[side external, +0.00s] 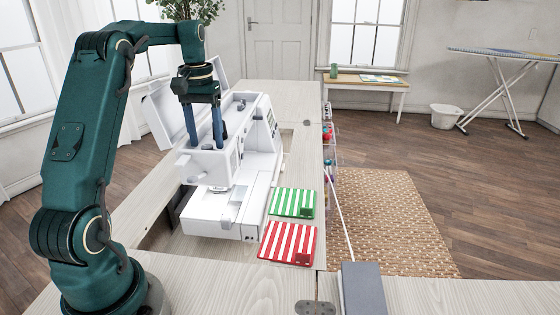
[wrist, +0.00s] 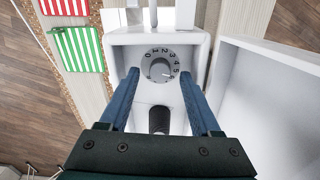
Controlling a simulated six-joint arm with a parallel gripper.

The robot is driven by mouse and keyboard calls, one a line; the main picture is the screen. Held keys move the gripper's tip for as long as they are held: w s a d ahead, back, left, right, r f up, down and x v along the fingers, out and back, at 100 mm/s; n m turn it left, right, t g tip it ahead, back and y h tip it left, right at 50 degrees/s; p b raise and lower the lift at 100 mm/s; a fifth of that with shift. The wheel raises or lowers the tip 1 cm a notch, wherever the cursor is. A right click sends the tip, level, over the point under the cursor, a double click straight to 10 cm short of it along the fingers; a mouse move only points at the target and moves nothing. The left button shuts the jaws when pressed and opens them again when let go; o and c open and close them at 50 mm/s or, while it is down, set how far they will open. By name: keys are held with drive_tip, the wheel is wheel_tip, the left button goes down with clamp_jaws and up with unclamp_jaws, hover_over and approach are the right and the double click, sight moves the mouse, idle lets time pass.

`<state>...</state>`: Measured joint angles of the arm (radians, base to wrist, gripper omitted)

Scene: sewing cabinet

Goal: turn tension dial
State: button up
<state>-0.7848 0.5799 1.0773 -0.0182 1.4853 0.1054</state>
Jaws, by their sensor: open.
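The white sewing machine (side external: 245,170) stands in the cabinet top. Its tension dial (wrist: 160,70) is a round grey knob with numbers around it on a white face, seen in the wrist view. In the side view the dial is hidden. My gripper (wrist: 160,80) is open, with its two blue fingers on either side of the dial in the picture. I cannot tell how far the fingertips are from it in depth. In the side view my gripper (side external: 206,142) points down over the machine's head, and nothing shows between the fingers.
A green striped cloth (side external: 292,203) and a red striped cloth (side external: 287,243) lie on the cabinet top (side external: 215,285), right of the machine. A raised white lid (side external: 165,112) stands left of the machine. A grey pedal-like block (side external: 362,288) sits at the front.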

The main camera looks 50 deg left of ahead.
sight(209, 146)
drive_tip(key=shift+r, duration=2)
drive_tip(key=shift+w+d+r, duration=0.1)
drive_tip(key=shift+d+r, duration=0.05)
drive_tip(key=shift+d, duration=0.1)
drive_tip(key=s+d+r+m+t+y, duration=0.15)
drive_tip(key=d+r, duration=0.25)
drive_tip(key=d, duration=0.4)
drive_tip(key=d+r+m+t+h, duration=0.1)
drive_tip(key=d+r+m, duration=0.2)
drive_tip(key=d, duration=0.4)
drive_tip(key=s+d+f+m+t, duration=0.3)
drive_tip(key=s+d+f, duration=0.6)
drive_tip(key=s+f, duration=0.1)
drive_tip(key=shift+d, duration=0.15)
